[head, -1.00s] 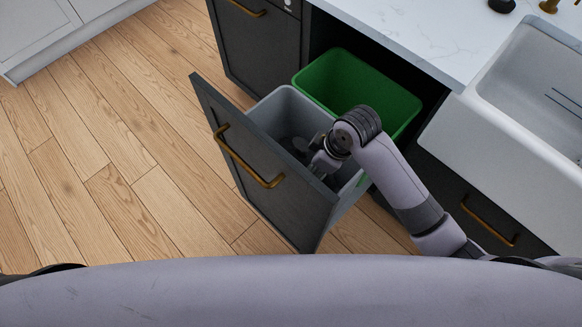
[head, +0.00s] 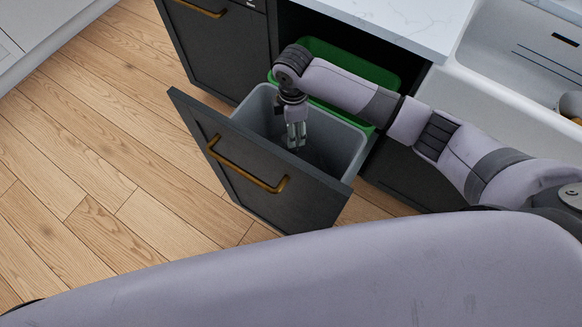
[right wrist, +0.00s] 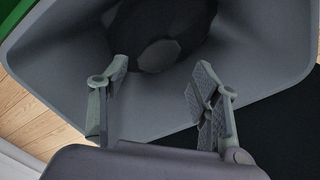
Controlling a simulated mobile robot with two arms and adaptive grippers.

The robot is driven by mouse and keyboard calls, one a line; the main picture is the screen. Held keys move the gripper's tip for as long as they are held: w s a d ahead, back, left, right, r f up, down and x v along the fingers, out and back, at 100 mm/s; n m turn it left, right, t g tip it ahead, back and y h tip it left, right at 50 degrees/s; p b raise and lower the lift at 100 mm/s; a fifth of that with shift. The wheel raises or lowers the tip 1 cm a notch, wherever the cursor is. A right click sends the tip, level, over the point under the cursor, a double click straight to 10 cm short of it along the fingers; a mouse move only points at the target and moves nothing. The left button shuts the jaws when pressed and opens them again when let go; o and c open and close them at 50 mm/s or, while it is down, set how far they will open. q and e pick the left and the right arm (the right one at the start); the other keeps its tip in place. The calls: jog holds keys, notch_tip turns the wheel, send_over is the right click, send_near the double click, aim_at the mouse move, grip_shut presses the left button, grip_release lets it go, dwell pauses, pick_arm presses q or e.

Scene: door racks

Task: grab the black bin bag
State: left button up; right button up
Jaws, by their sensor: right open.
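The black bin bag (right wrist: 165,35) lies as a dark, lumpy shape at the bottom of the grey bin (head: 345,148) in the right wrist view. I cannot make it out clearly in the head view. The bin's inner walls (right wrist: 60,55) surround it. My right gripper (head: 296,142) points down inside the mouth of the grey bin. In the right wrist view its two fingers (right wrist: 160,75) are apart with nothing between them, and the bag is beyond their tips. My left gripper is out of view.
The grey bin stands in a pulled-out drawer with a dark front (head: 225,160) and brass handle (head: 245,168). A green bin (head: 335,62) is behind it, partly covered by my right arm. A white counter (head: 400,20) and sink (head: 500,90) border the right. Wooden floor (head: 90,160) lies clear at left.

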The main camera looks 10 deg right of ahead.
aim_at(306, 153)
notch_tip(306, 153, down, 9)
jog(key=shift+a, duration=0.15)
dwell(0.4)
grip_shut()
dwell(0.6)
dwell(0.4)
